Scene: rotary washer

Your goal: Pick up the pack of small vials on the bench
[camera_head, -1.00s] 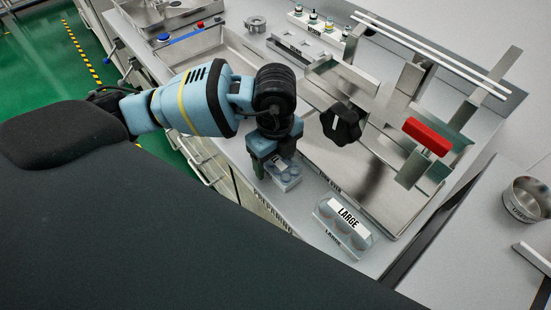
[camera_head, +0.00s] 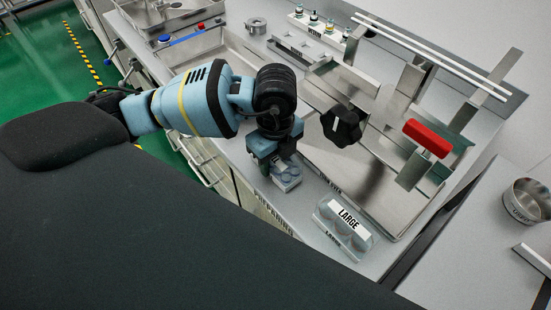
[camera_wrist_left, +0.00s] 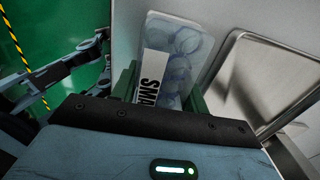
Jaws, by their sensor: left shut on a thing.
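The pack of small vials (camera_head: 288,178) is a clear pack of round vials near the bench's front edge. In the left wrist view the pack (camera_wrist_left: 180,62) shows a white label with "SMA" readable; its near end is hidden by the gripper body. My left gripper (camera_head: 272,164) points down over the pack. In the wrist view its green fingers (camera_wrist_left: 162,92) stand on both sides of the pack, shut on it. I cannot tell whether the pack touches the bench. My right gripper does not show in the head view.
A similar pack labelled "LARGE" (camera_head: 346,230) stands to the right on the bench. A metal washer with a black knob (camera_head: 341,125) and red handle (camera_head: 427,138) is behind. A rack with small bottles (camera_head: 318,27) stands at the back. A metal cup (camera_head: 526,201) is far right.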

